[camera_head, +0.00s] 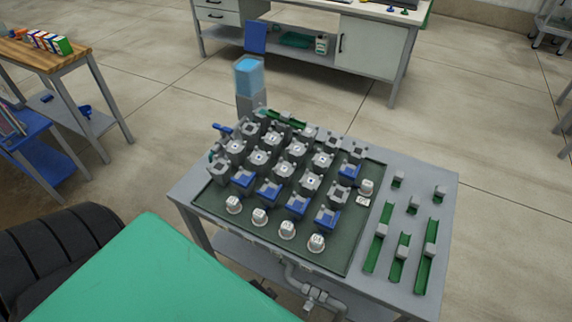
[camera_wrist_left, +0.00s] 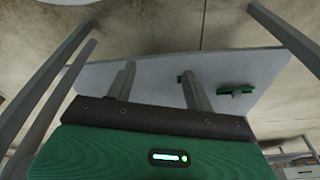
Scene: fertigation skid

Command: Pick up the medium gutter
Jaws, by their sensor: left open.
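Three green gutters of different lengths lie on the right part of the grey skid table, each with a grey block on it. The medium gutter (camera_head: 373,256) appears to be the left one. The short gutter (camera_head: 399,264) is in the middle and the longest gutter (camera_head: 423,272) is at the right. My left gripper (camera_wrist_left: 156,71) is open and empty in the left wrist view, over the grey tabletop. A green piece shows partly behind its right finger, and another green piece (camera_wrist_left: 237,93) lies further right; I cannot tell which gutters these are. Neither gripper shows in the head view.
The skid table (camera_head: 437,183) carries a dark tray (camera_head: 345,262) packed with grey, white and blue fittings. Grey blocks stand behind the gutters. A blue-topped column (camera_head: 249,78) stands behind the table. A wooden bench (camera_head: 45,55) is at the left, a cabinet bench (camera_head: 370,48) at the back.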

